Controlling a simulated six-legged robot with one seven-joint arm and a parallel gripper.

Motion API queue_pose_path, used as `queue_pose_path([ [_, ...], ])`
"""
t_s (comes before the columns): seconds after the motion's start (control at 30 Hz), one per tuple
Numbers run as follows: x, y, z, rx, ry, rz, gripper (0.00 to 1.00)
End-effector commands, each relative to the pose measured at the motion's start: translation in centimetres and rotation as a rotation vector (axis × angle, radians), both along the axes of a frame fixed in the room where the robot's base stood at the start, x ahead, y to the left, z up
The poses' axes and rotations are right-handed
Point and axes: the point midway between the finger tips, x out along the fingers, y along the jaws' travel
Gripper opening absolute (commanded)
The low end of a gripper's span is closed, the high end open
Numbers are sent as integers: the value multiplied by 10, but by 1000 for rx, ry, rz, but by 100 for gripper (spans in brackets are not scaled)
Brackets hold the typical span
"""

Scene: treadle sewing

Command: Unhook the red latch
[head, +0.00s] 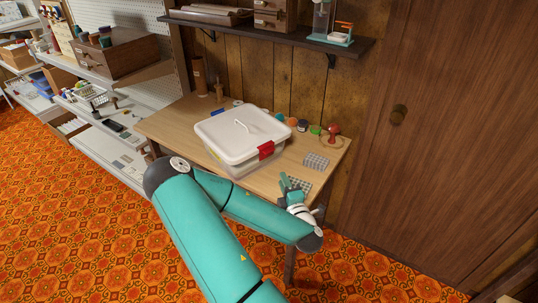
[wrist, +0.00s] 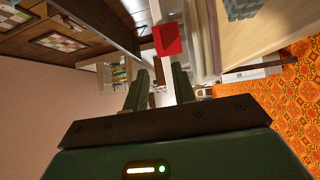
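The red latch (head: 266,150) sits on the near right edge of a white lidded storage box (head: 222,133) on the wooden table. The latch lies flat over the lid's rim and the box wall. In the wrist view the red latch (wrist: 167,40) shows ahead, just beyond the fingertips. My gripper (head: 294,184) is in front of the table's near right edge, to the right of and below the latch in the head view. In the wrist view my gripper's fingers (wrist: 161,72) stand apart with nothing between them. The gripper does not touch the latch.
A red round-topped object (head: 332,131) and several small coloured items stand behind. A shelf (head: 270,33) hangs above the table. A wooden door (head: 440,130) is at right.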

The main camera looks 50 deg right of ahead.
Motion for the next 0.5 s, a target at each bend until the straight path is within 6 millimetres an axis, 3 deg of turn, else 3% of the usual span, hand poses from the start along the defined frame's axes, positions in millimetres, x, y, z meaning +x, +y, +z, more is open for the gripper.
queue_pose_path([
  [0.17, 18, -12, 2, -2, -2, -1, 26],
  [0.5, 73, -51, 6, -2, -2, 0, 26],
])
